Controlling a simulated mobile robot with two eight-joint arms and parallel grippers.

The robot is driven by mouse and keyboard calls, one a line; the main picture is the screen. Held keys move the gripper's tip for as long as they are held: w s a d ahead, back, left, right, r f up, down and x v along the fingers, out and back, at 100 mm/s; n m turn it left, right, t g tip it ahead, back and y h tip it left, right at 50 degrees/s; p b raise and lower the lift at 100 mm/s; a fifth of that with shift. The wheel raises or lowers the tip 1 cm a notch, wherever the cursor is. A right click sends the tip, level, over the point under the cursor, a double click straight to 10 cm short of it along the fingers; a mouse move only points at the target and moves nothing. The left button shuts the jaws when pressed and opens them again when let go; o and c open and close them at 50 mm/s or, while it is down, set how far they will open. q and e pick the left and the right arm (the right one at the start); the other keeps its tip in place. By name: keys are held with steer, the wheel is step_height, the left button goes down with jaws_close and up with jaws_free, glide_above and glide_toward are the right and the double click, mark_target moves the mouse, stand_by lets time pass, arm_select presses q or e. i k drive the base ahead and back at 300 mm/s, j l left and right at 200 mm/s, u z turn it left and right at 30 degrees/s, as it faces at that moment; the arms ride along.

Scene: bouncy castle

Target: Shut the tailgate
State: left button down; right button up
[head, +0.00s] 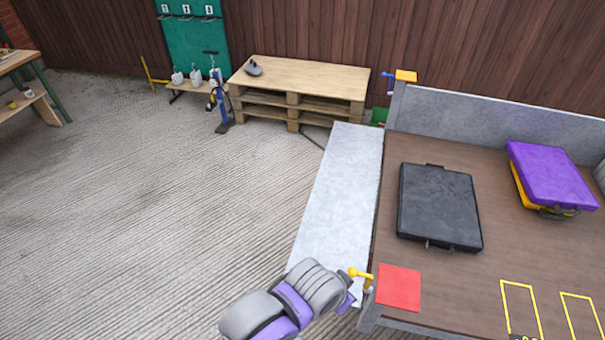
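The tailgate (343,190) is a long pale grey panel along the left edge of the trailer bed (389,250). It is folded down and outward, not upright. A yellow-handled latch (360,274) is at its near end, and another yellow and blue latch (404,76) is on the far corner post. My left arm, grey and purple, comes in from the bottom and reaches over the tailgate's near end. Its gripper (348,300) is beside the near latch, mostly hidden by the wrist; its fingers and any contact cannot be made out. My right gripper is not in view.
On the bed lie a black case (440,205), a purple case (552,175) on a yellow one, and a red square (399,288). A grey side board (490,115) closes the far side. A pallet stack (300,80) stands behind. Concrete on the left is clear.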

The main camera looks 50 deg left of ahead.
mark_target(335, 229)
steer(key=k+j, duration=0.1)
steer(key=j, duration=1)
steer(key=k+j, duration=0.15)
steer(key=j, duration=0.4)
steer(key=k+j, duration=0.1)
steer(key=j, duration=0.45)
steer(key=i+j, duration=0.1)
steer(key=j, duration=0.45)
steer(key=j+z, duration=0.1)
steer(key=j, duration=0.45)
steer(key=i+j, duration=0.45)
steer(key=j, duration=0.25)
steer(key=i+j, duration=0.8)
